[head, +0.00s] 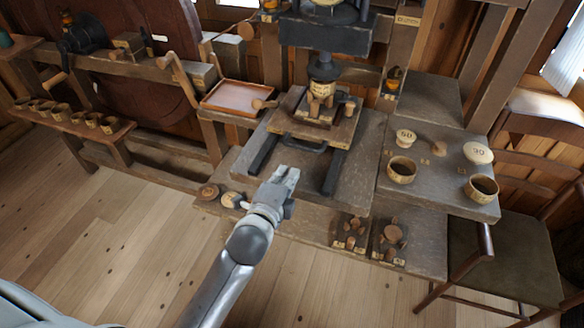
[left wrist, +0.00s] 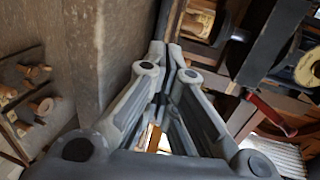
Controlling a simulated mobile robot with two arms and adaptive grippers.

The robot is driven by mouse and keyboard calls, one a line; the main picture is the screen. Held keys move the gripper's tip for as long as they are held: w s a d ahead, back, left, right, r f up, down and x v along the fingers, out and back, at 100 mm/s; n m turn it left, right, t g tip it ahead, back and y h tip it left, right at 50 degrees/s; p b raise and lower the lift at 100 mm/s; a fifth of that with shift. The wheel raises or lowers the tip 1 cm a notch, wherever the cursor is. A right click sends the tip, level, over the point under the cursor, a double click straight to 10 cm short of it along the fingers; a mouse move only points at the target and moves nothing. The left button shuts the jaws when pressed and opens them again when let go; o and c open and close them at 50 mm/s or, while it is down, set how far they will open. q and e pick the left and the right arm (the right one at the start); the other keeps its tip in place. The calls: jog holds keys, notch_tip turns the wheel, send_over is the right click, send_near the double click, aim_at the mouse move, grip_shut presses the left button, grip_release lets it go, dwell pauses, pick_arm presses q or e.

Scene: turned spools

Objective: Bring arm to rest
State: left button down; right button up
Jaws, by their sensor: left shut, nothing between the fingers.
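My left gripper (head: 286,177) is shut and empty. In the head view it is above the front part of the grey workbench (head: 358,185), with its arm coming up from the bottom. In the left wrist view the fingers of my left gripper (left wrist: 173,50) meet near the top middle, with nothing between their tips. My right gripper is not in view.
A press with a black head (head: 325,38) stands at the back of the bench. Two bowls (head: 401,170) (head: 481,188) sit on the right part. A brown tray (head: 238,97) lies at the back left. A chair (head: 515,250) stands at right. The floor at left is clear.

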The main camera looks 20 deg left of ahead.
pick_arm(q)
jog(key=s+a+f+n+g, duration=0.1)
jog(key=s+f+n+g, duration=0.35)
jog(key=f, duration=0.75)
jog(key=s+f+n+g, duration=0.1)
jog(key=s+f, duration=0.6)
jog(key=f, duration=0.5)
jog(key=s+a+f+n+g, duration=0.1)
jog(key=s+f+n+g, duration=0.3)
jog(key=f, duration=0.9)
jog(key=s+a+f+n+g, duration=0.1)
jog(key=s+f, duration=0.4)
jog(key=s, duration=0.5)
jog(key=s+a+f+n+g, duration=0.2)
jog(key=s+f, duration=0.4)
jog(key=s, duration=0.4)
jog(key=s+a+f+n+g, duration=0.2)
jog(key=s+f, duration=0.3)
jog(key=s, duration=0.6)
jog(key=shift+f+n+y, duration=0.3)
jog(key=shift+f+n, duration=0.05)
jog(key=shift+n, duration=0.4)
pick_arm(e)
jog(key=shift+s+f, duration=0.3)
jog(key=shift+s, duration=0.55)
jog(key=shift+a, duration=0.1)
